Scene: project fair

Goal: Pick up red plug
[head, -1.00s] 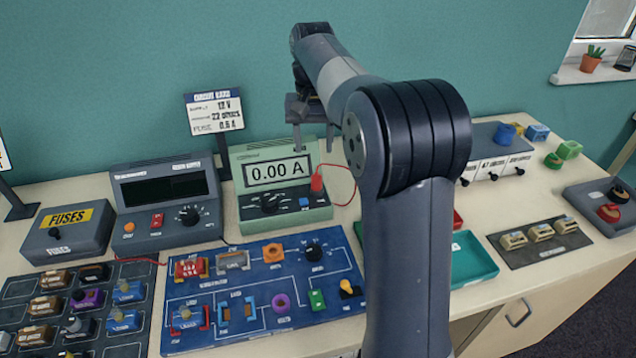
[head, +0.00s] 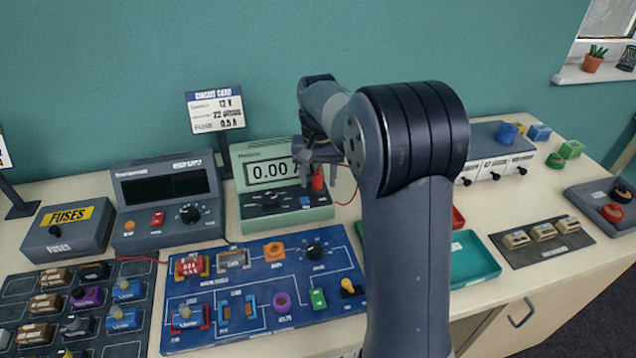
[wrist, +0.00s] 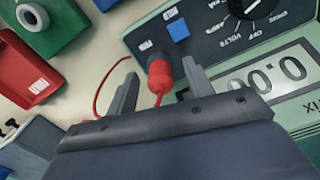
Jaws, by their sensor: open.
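The red plug (wrist: 160,76) stands in the green multimeter (head: 284,215), with a thin red lead running from it. In the head view the plug (head: 318,180) shows just under my gripper (head: 317,165). In the wrist view my gripper (wrist: 160,82) is open, with one finger on each side of the plug and small gaps visible. The plug's lower end meets the meter's front panel. The meter's display reads 0.00 A, partly covered by my gripper in the head view.
The grey power supply (head: 168,205) stands left of the meter, and the blue circuit board (head: 262,290) lies in front. A teal tray (head: 472,258) lies to the right. A sign (head: 215,111) stands behind the meter. In the wrist view a red block (wrist: 25,80) lies at left.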

